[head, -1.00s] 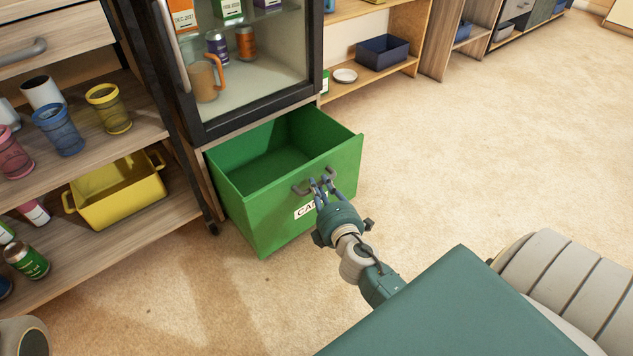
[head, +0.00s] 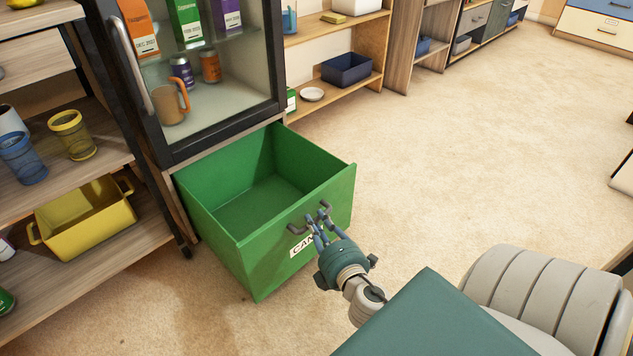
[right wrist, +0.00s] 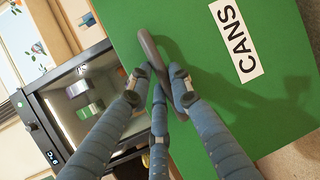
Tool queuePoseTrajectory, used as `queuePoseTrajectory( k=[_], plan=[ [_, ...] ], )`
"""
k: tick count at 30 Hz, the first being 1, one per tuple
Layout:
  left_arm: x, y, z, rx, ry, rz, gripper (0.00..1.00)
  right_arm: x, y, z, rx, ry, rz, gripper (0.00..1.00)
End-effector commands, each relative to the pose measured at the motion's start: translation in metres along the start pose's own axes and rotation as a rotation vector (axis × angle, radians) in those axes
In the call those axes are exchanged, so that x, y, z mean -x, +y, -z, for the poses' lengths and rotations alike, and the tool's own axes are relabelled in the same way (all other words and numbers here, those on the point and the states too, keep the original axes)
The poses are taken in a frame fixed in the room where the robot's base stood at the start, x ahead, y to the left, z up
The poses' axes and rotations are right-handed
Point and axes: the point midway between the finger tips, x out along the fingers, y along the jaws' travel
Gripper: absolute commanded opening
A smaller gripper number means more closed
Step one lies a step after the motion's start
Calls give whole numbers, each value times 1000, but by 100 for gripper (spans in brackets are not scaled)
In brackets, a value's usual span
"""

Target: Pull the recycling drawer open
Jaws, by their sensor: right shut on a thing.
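The green drawer (head: 262,268) stands well out from under the glass-fronted cabinet, its empty inside showing from above. Its front carries a white CANS label (head: 301,245), which also shows in the right wrist view (right wrist: 236,40). A dark grey bar handle (head: 297,229) is on the front. My right gripper (head: 316,220) is shut on this handle, its fingers around the bar. In the right wrist view the blue fingers (right wrist: 161,82) close on the handle (right wrist: 149,48), and they hide part of it. My left gripper is not in view.
The glass door (head: 210,80) above the drawer is shut, with cartons, cans and a mug behind it. An open shelf at left holds cups and a yellow bin (head: 85,222). The carpet (head: 460,140) to the right and in front is clear.

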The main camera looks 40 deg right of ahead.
Motion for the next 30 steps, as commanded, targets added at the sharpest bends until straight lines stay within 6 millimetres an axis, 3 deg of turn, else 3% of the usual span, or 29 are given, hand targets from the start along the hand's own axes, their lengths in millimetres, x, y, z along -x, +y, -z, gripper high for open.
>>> queuePoseTrajectory(
  k=[2,3,6,17,30],
  plan=[
    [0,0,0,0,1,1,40,1,-1,4,-4,8,1,0],
    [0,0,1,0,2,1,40,0,-1,4,-4,8,1,21],
    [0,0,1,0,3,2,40,0,-1,3,-4,7,1,39],
    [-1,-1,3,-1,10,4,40,5,-1,1,-2,3,2,39],
    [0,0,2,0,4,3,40,68,-2,2,-5,3,3,39]
  ],
)
